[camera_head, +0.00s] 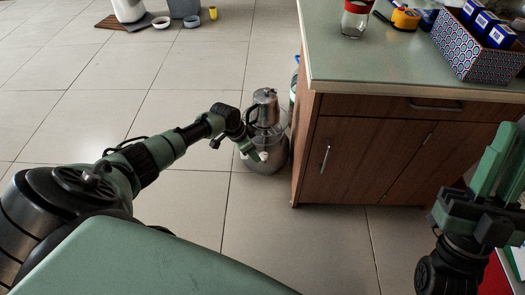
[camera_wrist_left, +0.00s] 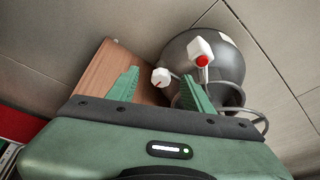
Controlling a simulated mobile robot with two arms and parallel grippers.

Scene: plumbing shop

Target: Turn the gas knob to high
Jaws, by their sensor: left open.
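A round metal appliance (camera_head: 265,158) stands on the floor beside the cabinet, with a metal kettle-like pot (camera_head: 264,108) on top. In the left wrist view, a white knob (camera_wrist_left: 161,77) with a small red mark sticks out from its dark rounded body (camera_wrist_left: 228,60). A second white block-shaped knob (camera_wrist_left: 201,47) with a red face sits to its right. My left gripper (camera_head: 249,153) is open at the appliance's front; in the wrist view (camera_wrist_left: 158,80) the first knob shows between its fingers, contact unclear. My right gripper (camera_head: 502,160) is raised at the right edge, its opening unclear.
A wooden cabinet (camera_head: 365,150) with a green countertop (camera_head: 400,62) stands close right of the appliance. A red-lidded jar (camera_head: 354,20), a yellow tape measure (camera_head: 405,18) and a patterned box (camera_head: 475,48) are on it.

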